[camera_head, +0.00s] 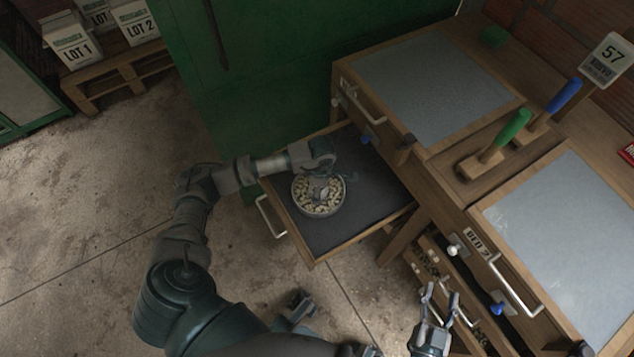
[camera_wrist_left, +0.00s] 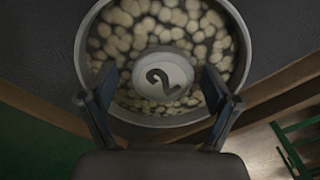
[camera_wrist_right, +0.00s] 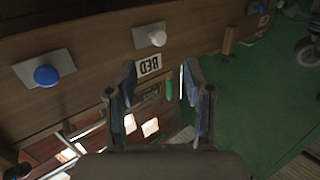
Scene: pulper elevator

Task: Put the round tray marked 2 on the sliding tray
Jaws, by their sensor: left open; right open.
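The round tray marked 2 (camera_head: 318,208) is full of pale beans and rests on the dark surface of the pulled-out sliding tray (camera_head: 350,228). In the left wrist view the round tray (camera_wrist_left: 88,45) shows its grey rim and a white disc (camera_wrist_left: 163,76) with a 2 at its centre. My left gripper (camera_head: 320,188) is over the round tray; its fingers (camera_wrist_left: 158,95) are open on either side of the disc, with a gap to it. My right gripper (camera_head: 440,290) is open and empty in front of the cabinet drawers.
The wooden cabinet (camera_head: 420,160) with grey panels stands to the right. Green-handled (camera_head: 512,127) and blue-handled (camera_head: 563,96) tools stand on it. A green wall or door (camera_head: 260,60) is behind the sliding tray. A pallet with lot boxes (camera_head: 110,75) is at the far left.

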